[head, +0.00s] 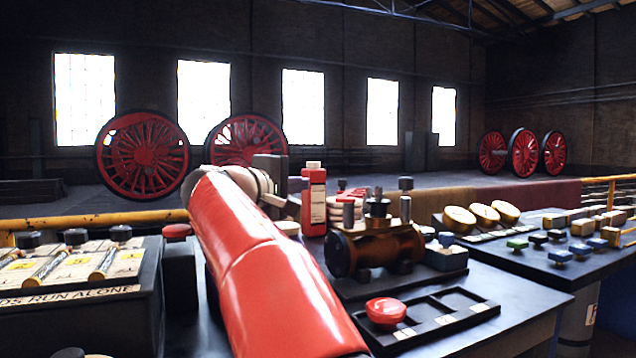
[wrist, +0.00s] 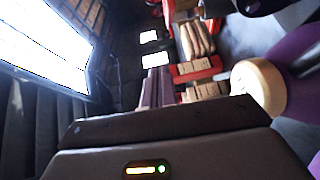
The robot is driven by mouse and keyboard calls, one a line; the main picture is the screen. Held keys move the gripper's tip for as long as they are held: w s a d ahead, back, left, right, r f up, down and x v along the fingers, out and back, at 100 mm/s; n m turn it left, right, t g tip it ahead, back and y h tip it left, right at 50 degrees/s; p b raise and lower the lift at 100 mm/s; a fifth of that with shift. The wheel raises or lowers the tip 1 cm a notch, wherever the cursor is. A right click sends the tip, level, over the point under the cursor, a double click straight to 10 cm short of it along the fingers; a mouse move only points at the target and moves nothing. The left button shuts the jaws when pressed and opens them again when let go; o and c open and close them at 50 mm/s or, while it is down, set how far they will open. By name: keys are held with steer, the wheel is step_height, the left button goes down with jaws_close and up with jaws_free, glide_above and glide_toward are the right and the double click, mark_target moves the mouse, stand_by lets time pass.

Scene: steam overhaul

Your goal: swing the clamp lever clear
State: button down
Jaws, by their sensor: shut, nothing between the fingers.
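My gripper (head: 290,203) shows only in part at the end of my red-sleeved arm in the head view. It is shut and empty, just left of the red bottle. A brass valve body (head: 392,248) lies on its side on a dark stand, right of my gripper. A dark-capped fitting (head: 378,203) and an upright post with a dark knob (head: 405,205) rise from it. I cannot tell which part is the clamp lever. In the wrist view, a dark housing fills the bottom, and a cream disc (wrist: 258,85) sits against a purple shape at the right.
A red bottle (head: 313,200) stands close beside my gripper. A sloped box (head: 80,305) is at the left. Another bench (head: 530,262) with gauges and coloured blocks is at the right.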

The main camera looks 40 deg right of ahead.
steer(key=p+x, duration=0.2)
steer(key=x, duration=0.8)
steer(key=shift+s, duration=0.15)
stand_by(0.4)
